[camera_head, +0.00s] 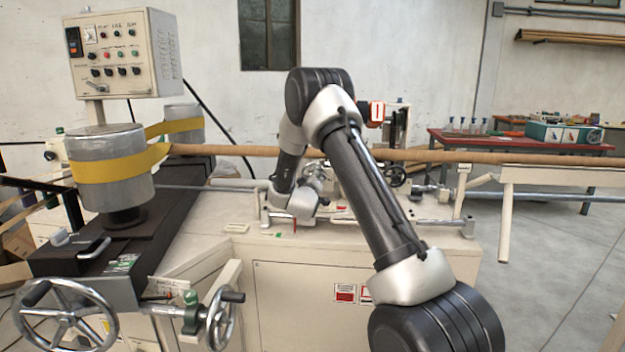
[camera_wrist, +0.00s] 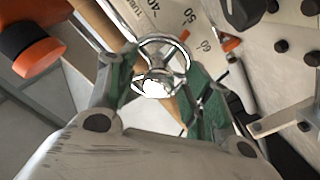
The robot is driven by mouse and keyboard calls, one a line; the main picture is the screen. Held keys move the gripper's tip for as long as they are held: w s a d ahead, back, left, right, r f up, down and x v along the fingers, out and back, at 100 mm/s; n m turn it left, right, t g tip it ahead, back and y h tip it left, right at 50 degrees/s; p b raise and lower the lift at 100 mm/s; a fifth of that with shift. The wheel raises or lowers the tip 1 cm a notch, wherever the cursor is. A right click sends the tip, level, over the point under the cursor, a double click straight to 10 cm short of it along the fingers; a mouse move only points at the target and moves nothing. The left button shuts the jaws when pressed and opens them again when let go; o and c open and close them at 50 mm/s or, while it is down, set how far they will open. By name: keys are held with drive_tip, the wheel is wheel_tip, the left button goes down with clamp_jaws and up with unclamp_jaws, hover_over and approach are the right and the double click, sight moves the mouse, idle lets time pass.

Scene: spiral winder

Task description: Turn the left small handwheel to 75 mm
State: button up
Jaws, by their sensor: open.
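In the wrist view, a small chrome handwheel (camera_wrist: 178,46) with a round rim and bright hub lies between the fingertips of my gripper (camera_wrist: 161,78). The gripper is open, with a green-padded finger on each side of the wheel. I cannot tell whether either finger touches it. The 75 mark is not visible. In the head view, my arm reaches over the machine (camera_head: 320,275), and the small handwheel cannot be made out there.
A black-and-orange knob (camera_wrist: 36,55) and dark bolts flank the gripper in the wrist view. In the head view, a long brown tube (camera_head: 450,155) crosses behind my arm. Floor is clear at right.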

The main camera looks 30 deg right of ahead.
drive_tip(key=shift+w+d, duration=0.15)
drive_tip(key=shift+w, duration=0.1)
drive_tip(key=c, duration=1)
